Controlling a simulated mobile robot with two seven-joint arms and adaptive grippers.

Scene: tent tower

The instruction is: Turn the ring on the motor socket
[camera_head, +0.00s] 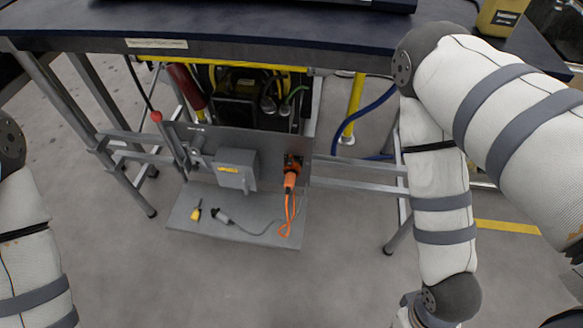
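A grey metal panel (214,218) with a flat lower shelf stands under the dark table. An orange plug (290,180) with an orange cable sits at a dark and orange socket (293,160) on the panel's right side. A grey cylindrical fitting (197,146) is on the panel's left side. I cannot tell which of these is the motor socket, and no ring can be made out at this size. My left arm shows at the left edge and my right arm hangs at the right. Both grippers are outside the picture.
A grey box (236,170) with a yellow label is mounted mid-panel. A red-knobbed lever (157,117) rises at its left. A yellow-handled item (197,210) and a grey connector (222,217) with cable lie on the shelf. The table (240,50) overhangs; floor in front is clear.

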